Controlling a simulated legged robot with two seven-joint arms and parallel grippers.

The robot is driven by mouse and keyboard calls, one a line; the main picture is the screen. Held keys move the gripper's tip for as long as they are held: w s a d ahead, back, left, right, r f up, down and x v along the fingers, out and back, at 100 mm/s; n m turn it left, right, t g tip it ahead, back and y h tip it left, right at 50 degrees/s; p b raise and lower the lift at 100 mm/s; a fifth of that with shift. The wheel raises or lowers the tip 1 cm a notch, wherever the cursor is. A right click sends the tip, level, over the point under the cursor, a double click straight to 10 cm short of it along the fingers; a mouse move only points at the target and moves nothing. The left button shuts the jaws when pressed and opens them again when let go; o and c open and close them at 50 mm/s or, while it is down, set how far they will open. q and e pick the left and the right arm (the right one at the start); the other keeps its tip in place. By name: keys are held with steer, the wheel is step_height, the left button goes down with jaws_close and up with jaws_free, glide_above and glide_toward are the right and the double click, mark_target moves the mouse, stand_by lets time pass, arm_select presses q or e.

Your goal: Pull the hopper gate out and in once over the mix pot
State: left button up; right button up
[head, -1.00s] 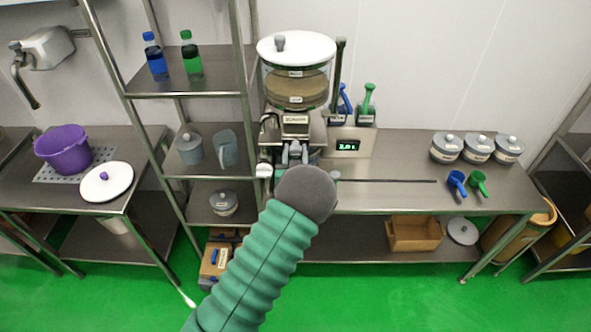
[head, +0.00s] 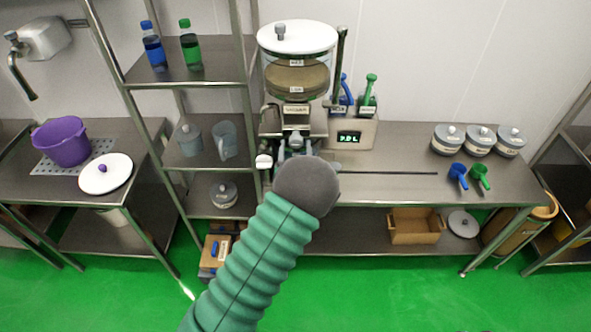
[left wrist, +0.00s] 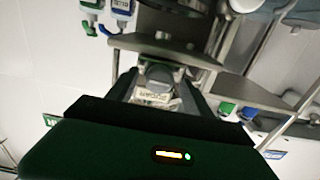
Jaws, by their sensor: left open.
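The hopper (head: 296,75), a clear drum with a white lid and tan contents, stands at the back of the bench. Its labelled gate area (head: 296,112) is at the bottom outlet. My left gripper (head: 294,146) is just below and in front of the outlet, partly hidden by my own arm. In the left wrist view its open fingers (left wrist: 158,92) stand either side of a grey piece with a pale label (left wrist: 152,95), apparently the gate front. Contact cannot be told. The mix pot cannot be made out; my arm covers the space under the outlet. My right gripper is not in view.
A shelf rack (head: 190,80) stands close on the left. Lidded pots (head: 447,140) and two scoops (head: 458,176) sit at the right. The bench middle is fairly clear.

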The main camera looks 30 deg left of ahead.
arm_select(q)
steer(key=b+v, duration=0.3)
steer(key=v, duration=1)
steer(key=shift+s+d+b, duration=0.15)
steer(key=shift+d+b, duration=0.15)
steer(key=shift+f, duration=0.1)
steer(key=shift+f, duration=0.1)
steer(key=s+d+f+m+g+h+b, duration=0.25)
steer(key=d+f+g+h, duration=0.35)
steer(key=f, duration=0.5)
steer(key=s+d+f+m+g+h+b, duration=0.1)
steer(key=s+d+m+g, duration=0.1)
steer(key=s, duration=0.5)
steer(key=s+d+f+m+g+h+b, duration=0.1)
steer(key=s+d+f+g+h, duration=0.1)
steer(key=s, duration=0.5)
steer(key=d+g, duration=0.1)
steer(key=g, duration=0.1)
steer(key=shift+s+d+m+g+b, duration=0.2)
steer(key=shift+d+m+g+b, duration=0.15)
steer(key=shift+d+g, duration=0.05)
